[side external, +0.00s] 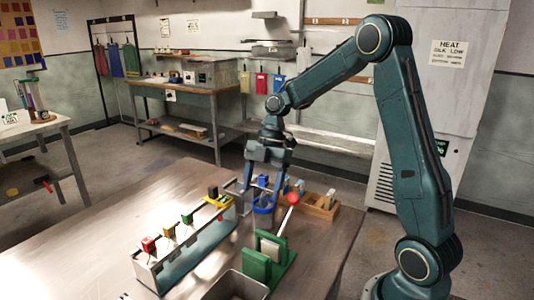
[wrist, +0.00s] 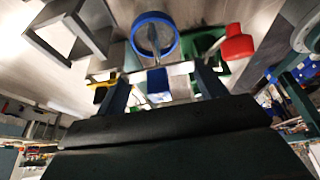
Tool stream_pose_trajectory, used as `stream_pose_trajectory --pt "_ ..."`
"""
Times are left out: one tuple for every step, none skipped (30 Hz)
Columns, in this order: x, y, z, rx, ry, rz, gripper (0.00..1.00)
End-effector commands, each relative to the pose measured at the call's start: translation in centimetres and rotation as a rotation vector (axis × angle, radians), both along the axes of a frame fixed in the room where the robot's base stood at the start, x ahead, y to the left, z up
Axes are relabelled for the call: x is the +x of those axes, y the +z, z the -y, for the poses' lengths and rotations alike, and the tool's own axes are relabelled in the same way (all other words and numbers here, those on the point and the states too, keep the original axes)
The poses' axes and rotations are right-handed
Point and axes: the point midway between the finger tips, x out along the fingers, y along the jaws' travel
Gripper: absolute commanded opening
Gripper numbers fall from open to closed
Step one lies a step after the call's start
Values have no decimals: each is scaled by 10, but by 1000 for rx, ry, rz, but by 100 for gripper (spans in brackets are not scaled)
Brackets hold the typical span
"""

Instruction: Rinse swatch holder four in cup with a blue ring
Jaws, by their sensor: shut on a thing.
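A cup with a blue ring (side external: 264,209) stands on the metal table, below my gripper. Its round blue rim (wrist: 133,30) also shows in the wrist view, with a thin rod seen across its opening. My gripper (side external: 262,190) points down over the cup, one finger on each side. It is shut on a small blue holder (side external: 263,181), whose blue block also shows in the wrist view (wrist: 158,80). I see no number on the holder. Whether its lower end is inside the cup is unclear.
A long rack (side external: 185,256) with red (side external: 148,245), yellow (side external: 170,230) and green (side external: 187,218) holders stands left of the cup. A wooden tray (side external: 321,209) lies right.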

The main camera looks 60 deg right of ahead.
Motion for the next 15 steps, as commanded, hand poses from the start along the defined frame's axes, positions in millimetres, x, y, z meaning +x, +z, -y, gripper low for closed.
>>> stream_pose_trajectory --pt "0 3 0 -1 1 1 48" --pt "0 4 0 0 1 2 48" --pt "0 6 0 0 1 1 48" --pt "0 7 0 0 0 2 48" --pt "0 8 0 0 -1 2 48" --pt "1 10 0 0 -1 2 48" --pt "1 11 0 0 0 3 48" --pt "1 12 0 0 0 2 48" --pt "0 14 0 0 1 3 48" --pt "0 15 0 0 0 2 48" --pt "0 17 0 0 1 1 48" --pt "0 18 0 0 0 1 48" --pt "0 20 0 0 0 1 48" --pt "0 21 0 0 0 2 48" --pt "0 22 0 -1 0 2 48"
